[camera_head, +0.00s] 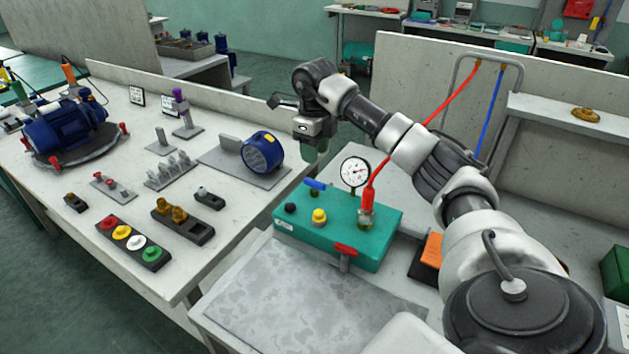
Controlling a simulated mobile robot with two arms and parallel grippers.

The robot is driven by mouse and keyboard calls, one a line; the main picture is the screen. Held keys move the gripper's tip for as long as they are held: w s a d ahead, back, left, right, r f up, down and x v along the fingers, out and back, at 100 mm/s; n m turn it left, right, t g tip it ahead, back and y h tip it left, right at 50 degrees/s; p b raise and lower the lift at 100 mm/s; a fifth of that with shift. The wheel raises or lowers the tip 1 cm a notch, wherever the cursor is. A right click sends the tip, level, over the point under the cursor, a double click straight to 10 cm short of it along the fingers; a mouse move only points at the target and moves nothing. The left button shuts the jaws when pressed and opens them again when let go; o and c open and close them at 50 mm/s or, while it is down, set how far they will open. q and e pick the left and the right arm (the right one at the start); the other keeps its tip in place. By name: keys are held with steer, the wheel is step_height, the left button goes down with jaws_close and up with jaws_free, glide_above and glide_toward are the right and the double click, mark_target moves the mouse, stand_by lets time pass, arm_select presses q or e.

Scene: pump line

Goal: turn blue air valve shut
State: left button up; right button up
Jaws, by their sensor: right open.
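The blue air valve (316,184) is a small blue lever on a brass stem. It sits at the back left of the top of the teal box (350,228). My right gripper (313,157) hangs pointing down above and slightly behind the lever in the picture, apart from it. It is open with nothing seen between its fingers, which are small and partly dark here. My left gripper is outside the view.
The teal box also bears a pressure gauge (355,171), a red hose fitting (367,197), a red lever (345,249), a yellow knob (319,215) and a black knob (290,208).

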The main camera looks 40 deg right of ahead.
mark_target(315, 181)
step_height(315, 181, down, 9)
steer(key=shift+r, duration=0.15)
jaws_close()
stand_by(0.4)
